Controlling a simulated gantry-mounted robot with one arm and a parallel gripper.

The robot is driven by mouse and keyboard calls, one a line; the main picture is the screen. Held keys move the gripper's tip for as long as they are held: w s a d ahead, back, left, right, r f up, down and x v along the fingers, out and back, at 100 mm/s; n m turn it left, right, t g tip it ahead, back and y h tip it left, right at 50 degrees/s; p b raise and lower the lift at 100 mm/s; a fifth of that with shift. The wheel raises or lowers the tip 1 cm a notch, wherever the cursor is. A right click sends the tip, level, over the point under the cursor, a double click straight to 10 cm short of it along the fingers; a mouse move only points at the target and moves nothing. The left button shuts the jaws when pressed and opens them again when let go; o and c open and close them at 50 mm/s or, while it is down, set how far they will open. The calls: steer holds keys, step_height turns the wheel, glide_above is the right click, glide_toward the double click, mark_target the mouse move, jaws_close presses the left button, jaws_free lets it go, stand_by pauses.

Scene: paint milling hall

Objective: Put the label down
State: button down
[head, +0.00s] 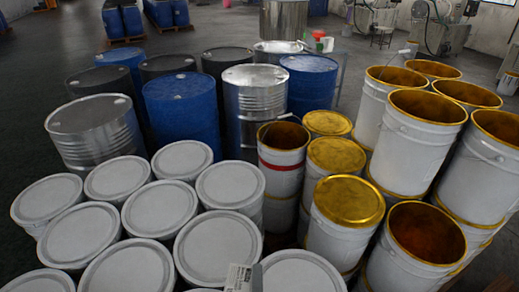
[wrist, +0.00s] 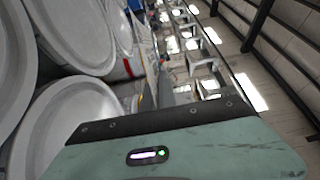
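A small pale label-like card (head: 239,278) with dark print shows at the bottom edge of the head view, in front of the white lids. A narrow grey piece stands against its right side; I cannot tell whether it is a finger of my gripper. In the wrist view, a pale green housing with a dark strip and a small green light, which looks like my gripper's body, fills the lower part. No fingertips can be made out there, so whether it is open or shut, and whether it holds the card, is unclear.
White lidded drums (head: 145,210) crowd the near left. Gold-lidded pails (head: 348,202) and open gold-rimmed pails (head: 427,232) stand close at right. Blue drums (head: 181,107) and silver drums (head: 255,92) stand behind. Open floor (head: 215,35) lies beyond. White lids (wrist: 68,130) fill the wrist view's left.

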step_height(320, 180, up, 14)
steer(key=s+p, duration=0.2)
steer(key=p, duration=2.2)
steer(key=shift+s+d+r, duration=0.25)
steer(key=shift+s, duration=0.05)
steer(key=shift+f, duration=0.1)
